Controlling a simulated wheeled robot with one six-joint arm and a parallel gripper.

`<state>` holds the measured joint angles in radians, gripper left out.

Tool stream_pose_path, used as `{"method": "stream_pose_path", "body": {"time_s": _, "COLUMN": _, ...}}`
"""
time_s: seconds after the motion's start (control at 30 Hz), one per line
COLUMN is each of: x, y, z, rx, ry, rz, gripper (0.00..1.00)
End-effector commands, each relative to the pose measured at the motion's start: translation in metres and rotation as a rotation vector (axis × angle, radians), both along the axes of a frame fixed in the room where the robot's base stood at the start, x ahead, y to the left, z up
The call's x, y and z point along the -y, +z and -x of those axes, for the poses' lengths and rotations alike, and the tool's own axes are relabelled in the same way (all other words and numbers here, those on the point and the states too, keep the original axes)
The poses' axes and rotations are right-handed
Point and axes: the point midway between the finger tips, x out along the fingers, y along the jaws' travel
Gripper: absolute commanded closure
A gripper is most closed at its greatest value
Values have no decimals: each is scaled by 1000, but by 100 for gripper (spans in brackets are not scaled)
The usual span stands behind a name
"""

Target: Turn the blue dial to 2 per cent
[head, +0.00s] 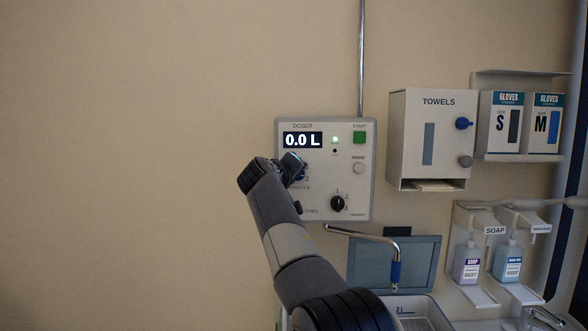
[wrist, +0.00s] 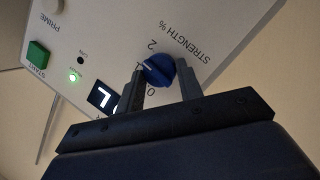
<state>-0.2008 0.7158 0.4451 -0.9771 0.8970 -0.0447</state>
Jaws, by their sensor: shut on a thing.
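In the head view my gripper (head: 294,163) is at the left side of the doser (head: 318,207) and covers most of the dial. The doser's display (head: 302,140) reads 0.0 L.
The doser also has a green START button (head: 359,138), a lit green lamp, a PRIME button (head: 358,168) and a black knob (head: 337,203). Below right is a tap (head: 380,238) over a basin. A towel box (head: 430,140), glove boxes and soap bottles are at the right. The left wall is bare.

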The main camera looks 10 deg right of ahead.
Motion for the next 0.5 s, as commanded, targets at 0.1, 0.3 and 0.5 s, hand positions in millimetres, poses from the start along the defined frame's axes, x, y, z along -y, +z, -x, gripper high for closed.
{"method": "stream_pose_path", "body": {"time_s": 0.1, "x": 1, "y": 4, "z": 0, "rx": 19, "ry": -1, "rz": -104, "gripper": 88}}
{"method": "stream_pose_path", "body": {"time_s": 0.3, "x": 3, "y": 3, "z": 0, "rx": 50, "ry": -2, "rz": -257, "gripper": 88}}
{"method": "stream_pose_path", "body": {"time_s": 0.5, "x": 3, "y": 3, "z": 0, "rx": 71, "ry": -2, "rz": -369, "gripper": 88}}
